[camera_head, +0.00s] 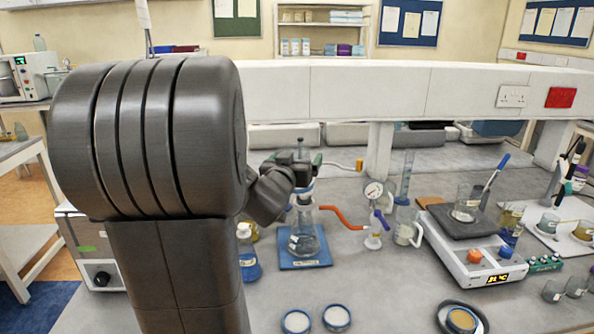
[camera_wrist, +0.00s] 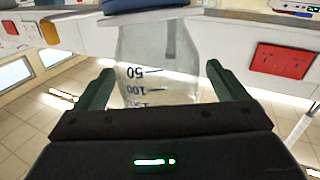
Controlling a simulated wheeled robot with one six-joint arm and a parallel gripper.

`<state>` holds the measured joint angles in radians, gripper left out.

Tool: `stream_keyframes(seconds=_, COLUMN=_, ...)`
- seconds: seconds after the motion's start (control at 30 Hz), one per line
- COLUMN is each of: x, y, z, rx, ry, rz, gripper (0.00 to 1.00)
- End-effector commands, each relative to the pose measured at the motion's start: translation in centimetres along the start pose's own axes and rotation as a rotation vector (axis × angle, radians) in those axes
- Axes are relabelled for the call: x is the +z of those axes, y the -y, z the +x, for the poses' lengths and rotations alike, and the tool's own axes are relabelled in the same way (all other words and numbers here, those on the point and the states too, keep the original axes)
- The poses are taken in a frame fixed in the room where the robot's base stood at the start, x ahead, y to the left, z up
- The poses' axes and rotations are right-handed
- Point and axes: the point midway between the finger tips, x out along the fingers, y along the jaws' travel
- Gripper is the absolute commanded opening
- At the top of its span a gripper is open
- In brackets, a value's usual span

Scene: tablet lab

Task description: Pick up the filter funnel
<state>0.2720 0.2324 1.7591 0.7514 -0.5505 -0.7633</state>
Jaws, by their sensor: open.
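The filter funnel (camera_wrist: 165,48) is a clear cup with blue marks such as 50 and 100. In the wrist view it stands between the two green fingers of my open gripper (camera_wrist: 160,72), with gaps visible on both sides. A dark blue part shows at the picture's top edge. In the head view my gripper (camera_head: 303,161) is at the top of the filter flask (camera_head: 305,236), and it hides most of the funnel. The flask stands upright on a blue mat (camera_head: 291,264), with a red hose (camera_head: 345,219) at its side.
A pressure gauge (camera_head: 373,191) and a glass cylinder (camera_head: 404,178) stand right of the flask. A blue-liquid bottle (camera_head: 247,256) stands close on its left. A hotplate (camera_head: 455,262) is farther right. Dishes (camera_head: 337,317) lie in front. A white shelf beam (camera_head: 365,90) spans behind.

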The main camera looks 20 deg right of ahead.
Motion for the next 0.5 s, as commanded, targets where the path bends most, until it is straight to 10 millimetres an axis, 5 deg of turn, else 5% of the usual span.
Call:
stream_keyframes(seconds=0.1, x=0.0, y=0.0, z=-0.02, rx=0.0, ry=0.0, rz=0.0, gripper=0.91)
stream_keyframes(seconds=0.33, x=0.01, y=-0.01, z=-0.04, rx=0.0, ry=0.0, rz=0.0, gripper=0.46)
stream_keyframes(seconds=0.5, x=0.0, y=-0.01, z=-0.04, rx=0.0, ry=0.0, rz=0.0, gripper=0.41)
